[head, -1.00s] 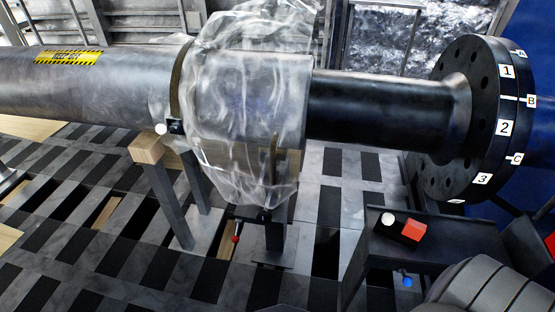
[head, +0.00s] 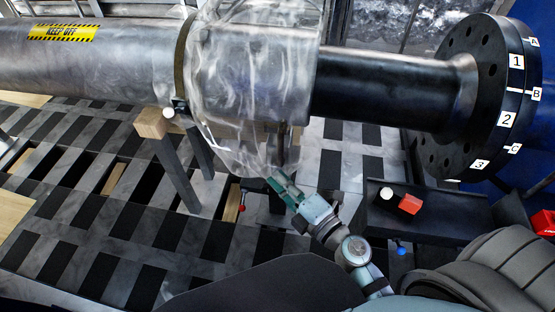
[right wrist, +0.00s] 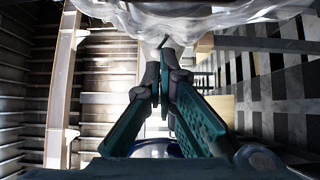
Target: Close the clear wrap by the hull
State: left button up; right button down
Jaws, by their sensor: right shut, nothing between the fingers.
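The clear wrap (head: 235,105) is a wrinkled, see-through cover around the thick grey section of the shaft. Its lower part hangs down to a narrowing bottom. In the right wrist view the wrap (right wrist: 200,14) fills the top of the picture, beyond the fingers. My right gripper (head: 275,178) is shut and empty, just below the wrap's lower edge; I cannot tell whether its tips touch it. Its fingers also show in the right wrist view (right wrist: 157,88), closed together. A dark upright bar (head: 283,145) is by the wrap's lower right side. My left gripper is not in view.
A grey pipe with a yellow label (head: 63,32) runs left. A black numbered flange (head: 485,95) stands right. A dark tray (head: 440,215) with a red block (head: 410,204) is below it. A wood-topped post (head: 151,122) stands left of the wrap, over slatted flooring.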

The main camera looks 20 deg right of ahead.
jog(key=w+d, duration=0.1)
jog(key=w, duration=0.6)
jog(key=shift+w+f, duration=0.15)
jog(key=shift+w, duration=0.1)
jog(key=shift+d, duration=0.1)
